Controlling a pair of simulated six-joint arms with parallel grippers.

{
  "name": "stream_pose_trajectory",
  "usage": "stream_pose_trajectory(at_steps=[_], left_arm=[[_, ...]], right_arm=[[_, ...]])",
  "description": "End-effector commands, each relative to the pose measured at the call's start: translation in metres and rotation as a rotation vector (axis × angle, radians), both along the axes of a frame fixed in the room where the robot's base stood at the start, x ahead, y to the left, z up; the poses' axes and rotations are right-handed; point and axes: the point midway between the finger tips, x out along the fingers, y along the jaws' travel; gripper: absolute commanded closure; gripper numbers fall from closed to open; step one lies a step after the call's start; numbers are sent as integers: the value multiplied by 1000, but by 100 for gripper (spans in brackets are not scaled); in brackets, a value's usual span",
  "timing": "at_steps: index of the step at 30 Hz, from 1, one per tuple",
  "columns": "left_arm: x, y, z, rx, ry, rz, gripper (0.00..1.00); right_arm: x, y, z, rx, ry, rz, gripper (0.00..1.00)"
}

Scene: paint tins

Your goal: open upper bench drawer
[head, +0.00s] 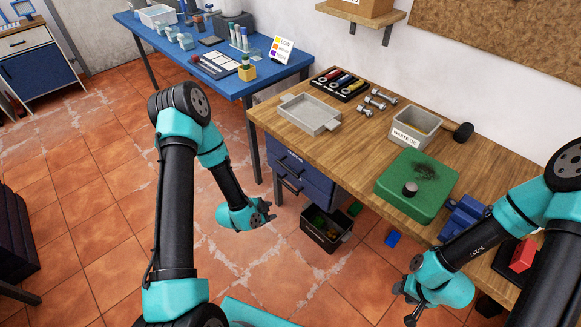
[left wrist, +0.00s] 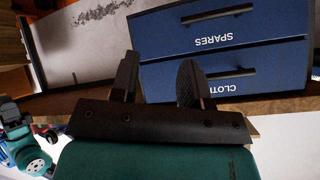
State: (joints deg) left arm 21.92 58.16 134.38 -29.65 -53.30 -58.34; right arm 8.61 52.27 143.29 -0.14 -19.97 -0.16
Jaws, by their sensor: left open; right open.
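The bench's upper blue drawer (head: 305,172) is shut, with a dark bar handle (head: 283,166). The lower drawer, also with a dark handle (head: 291,188), is below it. In the left wrist view the bench appears upside down: the upper drawer (left wrist: 275,82), its label partly read as CLOT, lies by the wooden top's edge, and the SPARES drawer (left wrist: 270,25) is beyond it. My left gripper (head: 270,210) is open and empty, low in front of and left of the drawers, apart from the handles. My right gripper (head: 405,305) is open and empty near the bench's front right.
The wooden bench top (head: 355,135) holds a grey tray (head: 310,114), a green block (head: 415,185), a labelled grey bin (head: 413,130) and a blue vise (head: 462,217). A dark crate (head: 325,228) stands on the floor under the drawers. Tiled floor left of the bench is mostly clear.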

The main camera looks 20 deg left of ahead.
Motion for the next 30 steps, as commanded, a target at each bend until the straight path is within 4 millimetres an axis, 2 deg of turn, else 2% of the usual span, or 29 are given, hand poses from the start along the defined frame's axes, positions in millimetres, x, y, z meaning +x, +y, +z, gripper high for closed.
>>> stream_pose_trajectory(at_steps=[6,15,21,30], left_arm=[[31,24,7,209,-403,-181,58],[51,56,27,550,-910,-302,58],[52,65,35,671,-1057,-311,58],[52,65,36,678,-1066,-312,58]], right_arm=[[0,0,0,0,0,0,57],[0,0,0,0,0,0,57],[0,0,0,0,0,0,57],[0,0,0,0,0,0,57]])
